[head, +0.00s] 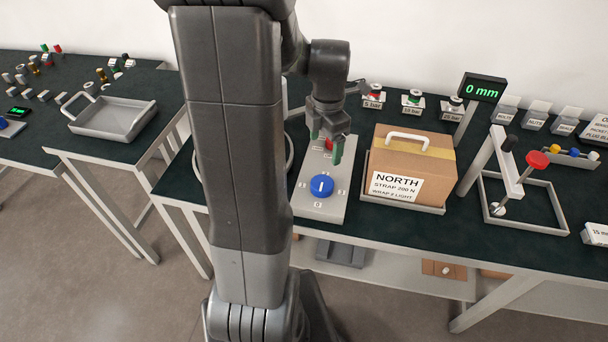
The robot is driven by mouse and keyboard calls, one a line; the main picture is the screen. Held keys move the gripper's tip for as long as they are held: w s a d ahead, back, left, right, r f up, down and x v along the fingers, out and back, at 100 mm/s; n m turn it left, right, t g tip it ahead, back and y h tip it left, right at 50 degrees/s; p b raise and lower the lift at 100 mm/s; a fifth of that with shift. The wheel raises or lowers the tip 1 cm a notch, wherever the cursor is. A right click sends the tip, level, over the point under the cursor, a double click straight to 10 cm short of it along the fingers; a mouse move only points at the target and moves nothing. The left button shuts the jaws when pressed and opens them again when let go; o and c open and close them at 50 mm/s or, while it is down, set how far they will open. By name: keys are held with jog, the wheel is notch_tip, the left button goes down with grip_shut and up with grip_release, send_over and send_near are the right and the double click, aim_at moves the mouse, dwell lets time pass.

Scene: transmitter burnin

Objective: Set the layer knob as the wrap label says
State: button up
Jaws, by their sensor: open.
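The blue knob (321,186) sits on the near part of a grey control panel (334,207), with small marks around it. A "0" shows at its near side. A white line on its top runs roughly away from me; I cannot tell which end is the pointer. The cardboard box (412,154) right of the panel carries a white label (397,186) that appears to read "NORTH, STRAP 200 N, WRAP 2 LIGHT". My gripper (326,148), with green fingertips, is open above the panel's far part, beyond the knob. A red part (330,144) shows between the fingers; whether they touch it is unclear.
The box sits in a shallow tray (437,209) close beside the panel. A post with a "0 mm" display (482,90) and a red-knobbed lever (536,160) stand to the right. Gauges labelled in bar (413,102) are behind.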

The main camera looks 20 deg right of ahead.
aim_at(322, 182)
notch_tip(322, 182, down, 14)
jog(key=shift+w+d+p, duration=0.1)
jog(key=shift+w+p, duration=0.05)
jog(key=shift+p, duration=0.3)
jog(key=shift+c, duration=0.2)
jog(key=c, duration=1)
